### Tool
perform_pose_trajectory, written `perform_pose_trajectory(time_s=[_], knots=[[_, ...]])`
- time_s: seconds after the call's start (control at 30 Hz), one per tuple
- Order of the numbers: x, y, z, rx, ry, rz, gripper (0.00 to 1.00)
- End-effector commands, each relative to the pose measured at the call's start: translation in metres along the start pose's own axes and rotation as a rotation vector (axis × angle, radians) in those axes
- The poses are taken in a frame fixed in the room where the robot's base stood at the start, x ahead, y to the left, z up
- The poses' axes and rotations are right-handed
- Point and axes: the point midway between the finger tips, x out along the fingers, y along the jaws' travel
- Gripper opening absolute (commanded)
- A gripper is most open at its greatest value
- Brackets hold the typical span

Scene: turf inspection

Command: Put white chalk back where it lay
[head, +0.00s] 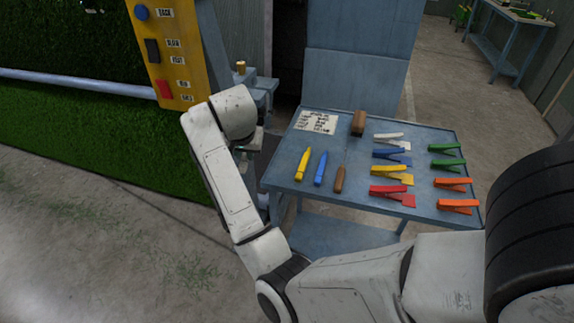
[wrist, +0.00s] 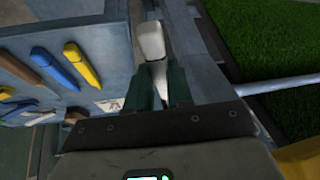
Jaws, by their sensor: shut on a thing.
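The white chalk (wrist: 151,41) is held between the two dark fingers of my gripper (wrist: 158,76) in the wrist view. It points away from the wrist, over a blue-grey surface. In the head view the chalk cannot be made out, and my arm's end beside the blue table (head: 278,176) largely hides my gripper. On that table a yellow stick (head: 303,164), a blue stick (head: 320,168) and a shorter brown stick (head: 339,179) lie side by side. The yellow and blue sticks also show at the left of the wrist view.
A written card (head: 316,122) and a brown block (head: 358,122) lie at the table's back. Several coloured clips, including a white one (head: 390,139), fill its right side. A yellow button panel (head: 168,55) stands left, before a turf roll. Bare tabletop shows left of the yellow stick.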

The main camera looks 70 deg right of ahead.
Motion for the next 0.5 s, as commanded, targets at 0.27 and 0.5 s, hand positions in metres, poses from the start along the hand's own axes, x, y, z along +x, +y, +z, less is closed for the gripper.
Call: perform_pose_trajectory(time_s=[0.27, 0.5], knots=[[-0.047, 0.012, 0.009, 0.150, -0.055, 0.168, 0.00], [-0.030, 0.034, -0.007, 0.168, -0.060, 0.188, 0.00]])
